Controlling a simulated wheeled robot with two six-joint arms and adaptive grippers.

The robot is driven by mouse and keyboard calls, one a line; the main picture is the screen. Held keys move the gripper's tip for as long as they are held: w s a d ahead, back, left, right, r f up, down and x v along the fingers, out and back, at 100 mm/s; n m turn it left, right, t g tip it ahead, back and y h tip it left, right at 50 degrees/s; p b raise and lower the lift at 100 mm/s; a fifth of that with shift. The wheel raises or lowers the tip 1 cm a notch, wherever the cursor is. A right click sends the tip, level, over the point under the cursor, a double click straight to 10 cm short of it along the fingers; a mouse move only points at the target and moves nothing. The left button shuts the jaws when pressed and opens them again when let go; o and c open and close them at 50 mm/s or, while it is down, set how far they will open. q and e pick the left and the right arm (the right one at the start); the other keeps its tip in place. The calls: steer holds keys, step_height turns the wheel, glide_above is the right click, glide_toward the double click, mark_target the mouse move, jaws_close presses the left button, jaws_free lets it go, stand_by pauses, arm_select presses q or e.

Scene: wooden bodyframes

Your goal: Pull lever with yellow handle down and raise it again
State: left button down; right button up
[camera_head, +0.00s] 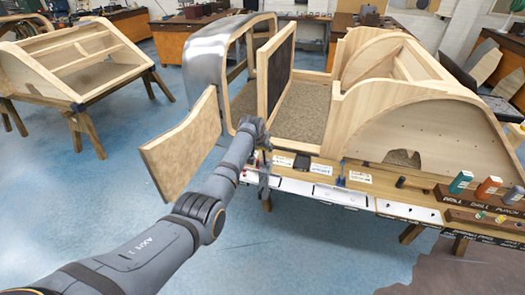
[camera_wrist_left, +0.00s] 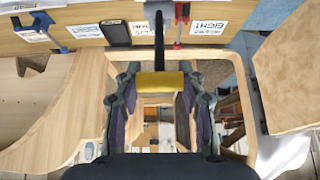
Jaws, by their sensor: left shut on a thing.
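The yellow handle (camera_wrist_left: 162,84) is a short cylinder in the middle of the left wrist view, on a dark lever rod (camera_wrist_left: 159,45) that runs to the top of that picture. My left gripper (camera_wrist_left: 160,95) has a finger on each side of the yellow handle and is shut on it. In the head view my left gripper (camera_head: 262,168) is at the left end of the bench edge, beside the wooden bodyframe (camera_head: 440,130). My own arm hides the handle there. My right gripper is not in view.
A clamp with a red handle (camera_wrist_left: 181,22), a blue clamp (camera_wrist_left: 46,28) and a black box (camera_wrist_left: 115,33) sit along the board near the lever. An open wooden door panel (camera_head: 185,145) stands left of my arm. Blue floor (camera_head: 70,220) is clear at the left.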

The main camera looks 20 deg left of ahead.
arm_select(q)
steer(key=shift+w+r, duration=0.2)
steer(key=shift+r, duration=0.1)
steer(key=c, duration=1)
jaws_free()
steer(key=shift+c, duration=0.2)
steer(key=shift+o, duration=1.4)
steer(key=shift+f, duration=0.25)
steer(key=v, duration=1.2)
